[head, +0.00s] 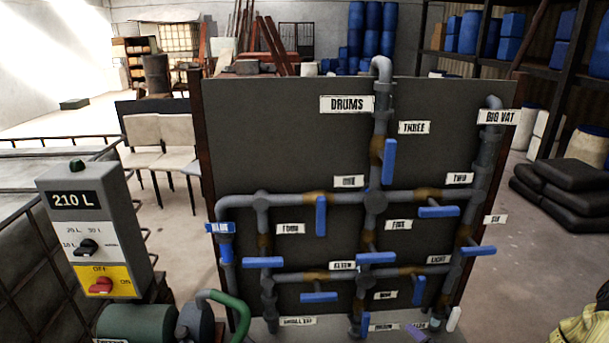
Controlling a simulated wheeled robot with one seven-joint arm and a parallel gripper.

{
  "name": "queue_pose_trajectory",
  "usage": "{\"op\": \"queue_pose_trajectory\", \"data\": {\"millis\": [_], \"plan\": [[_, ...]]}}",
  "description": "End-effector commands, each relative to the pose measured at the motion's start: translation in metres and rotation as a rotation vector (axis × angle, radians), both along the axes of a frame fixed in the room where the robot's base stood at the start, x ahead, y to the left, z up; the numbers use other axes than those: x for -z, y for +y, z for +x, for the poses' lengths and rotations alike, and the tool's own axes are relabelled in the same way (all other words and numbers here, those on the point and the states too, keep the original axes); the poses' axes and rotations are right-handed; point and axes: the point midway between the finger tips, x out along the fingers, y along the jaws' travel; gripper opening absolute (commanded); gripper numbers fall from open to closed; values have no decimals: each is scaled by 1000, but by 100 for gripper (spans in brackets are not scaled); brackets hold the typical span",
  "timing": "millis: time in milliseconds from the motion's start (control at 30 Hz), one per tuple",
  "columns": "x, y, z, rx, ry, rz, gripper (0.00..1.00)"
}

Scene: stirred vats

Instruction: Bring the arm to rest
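My gripper and arm do not show clearly anywhere in the head view. A dark pipe board (290,130) stands in front of me, carrying grey pipes (376,202) with several blue valve handles. The handle by the label THREE (389,162) and the one under the left part of the upper pipe (321,216) are upright. The handle near TWO (438,211) lies level. The lowest pipe ends are cut off by the frame's bottom edge.
A grey control box (95,235) reading 210 L, with a black knob and a red switch, stands at the left. A green motor or pump (140,324) is below it. Chairs (160,145) are behind; black sacks (570,185) lie at the right. Open floor shows between.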

Motion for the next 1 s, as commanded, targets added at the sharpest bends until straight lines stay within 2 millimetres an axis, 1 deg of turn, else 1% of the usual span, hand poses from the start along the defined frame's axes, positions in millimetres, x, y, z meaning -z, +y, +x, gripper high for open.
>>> {"op": "queue_pose_trajectory", "data": {"millis": [33, 167, 267, 367, 567, 700, 900, 1000], "plan": [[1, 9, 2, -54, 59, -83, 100], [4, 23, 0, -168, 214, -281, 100], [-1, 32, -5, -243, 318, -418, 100], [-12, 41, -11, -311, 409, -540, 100], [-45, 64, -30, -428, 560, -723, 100], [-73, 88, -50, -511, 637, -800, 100], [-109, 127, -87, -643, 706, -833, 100], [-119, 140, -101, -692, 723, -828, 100]]}}
